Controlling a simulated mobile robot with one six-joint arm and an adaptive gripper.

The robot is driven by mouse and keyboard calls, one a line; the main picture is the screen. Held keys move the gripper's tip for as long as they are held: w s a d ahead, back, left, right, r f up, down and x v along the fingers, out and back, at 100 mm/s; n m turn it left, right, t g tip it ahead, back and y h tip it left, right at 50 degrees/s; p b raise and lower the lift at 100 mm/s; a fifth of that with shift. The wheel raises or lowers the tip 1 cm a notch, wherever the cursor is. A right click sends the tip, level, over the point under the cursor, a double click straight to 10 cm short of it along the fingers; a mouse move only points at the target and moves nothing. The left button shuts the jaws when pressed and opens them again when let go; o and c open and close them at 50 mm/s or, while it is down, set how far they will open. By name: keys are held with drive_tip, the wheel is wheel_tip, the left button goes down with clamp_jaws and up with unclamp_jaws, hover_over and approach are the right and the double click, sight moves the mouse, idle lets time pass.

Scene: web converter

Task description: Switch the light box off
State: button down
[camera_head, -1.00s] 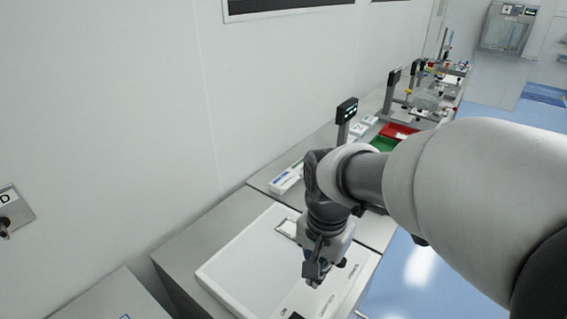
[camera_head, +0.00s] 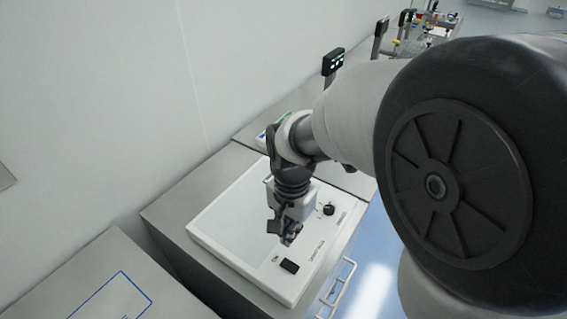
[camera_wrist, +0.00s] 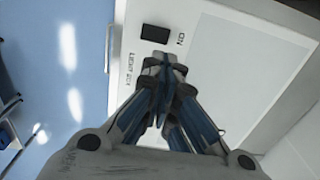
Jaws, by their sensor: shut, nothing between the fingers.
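The light box (camera_head: 222,222) is a white, flat unit with a pale panel, lying on a grey bench. Its black rocker switch (camera_head: 289,266) is on the front edge strip, next to an "ON" label. A black round knob (camera_head: 328,209) is further along the same strip. My gripper (camera_head: 289,240) is shut and empty above the box, a little behind the switch in the head view. In the wrist view the switch (camera_wrist: 155,33) shows just beyond my closed fingertips (camera_wrist: 166,62), with "LIGHT BOX" lettering beside it. I cannot tell the height of the gap.
A white rail handle (camera_head: 337,290) stands at the bench's front side. A bench with a blue outlined rectangle (camera_head: 112,297) is at lower left. A dark display on a post (camera_head: 333,62) stands behind my arm. The wall is at left; blue floor is open at right.

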sight(290, 266)
wheel_tip(290, 266, down, 9)
drive_tip(key=b, duration=0.3)
drive_tip(key=shift+a+f+g+h+p, duration=0.2)
drive_tip(key=shift+g+h+p, duration=0.15)
drive_tip(key=shift+p, duration=0.5)
drive_tip(key=shift+w+f, duration=0.15)
drive_tip(key=shift+d, duration=0.1)
drive_tip(key=shift+s+d, duration=0.15)
drive_tip(key=shift+s, duration=0.05)
drive_tip(key=shift+s+d+r, duration=0.25)
drive_tip(key=shift+s+d, duration=0.1)
drive_tip(key=shift+d, duration=0.1)
